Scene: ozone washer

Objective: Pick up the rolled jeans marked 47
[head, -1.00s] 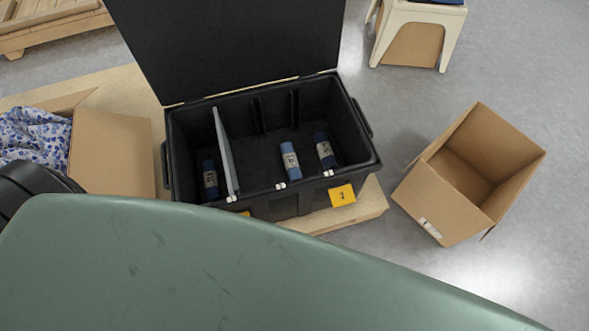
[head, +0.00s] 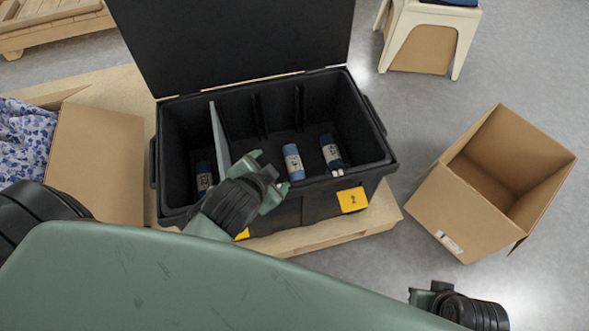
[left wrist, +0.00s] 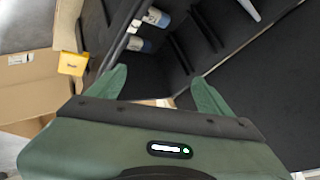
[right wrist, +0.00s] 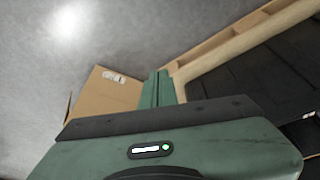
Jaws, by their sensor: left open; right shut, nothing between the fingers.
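The label numbers are too small to read surely. My left gripper (head: 265,178) is open and empty over the bin's front side, just left of the middle roll. The left wrist view shows its spread fingers (left wrist: 160,88) and two rolls (left wrist: 155,17) (left wrist: 140,44) beyond them. My right gripper (head: 425,296) is shut and empty, outside the bin at lower right.
The bin's lid (head: 235,40) stands open at the back. An empty cardboard box (head: 455,215) is on the floor at right. A box (head: 97,165) with patterned cloth (head: 25,140) is at left. A white stool (head: 430,30) stands at the back right.

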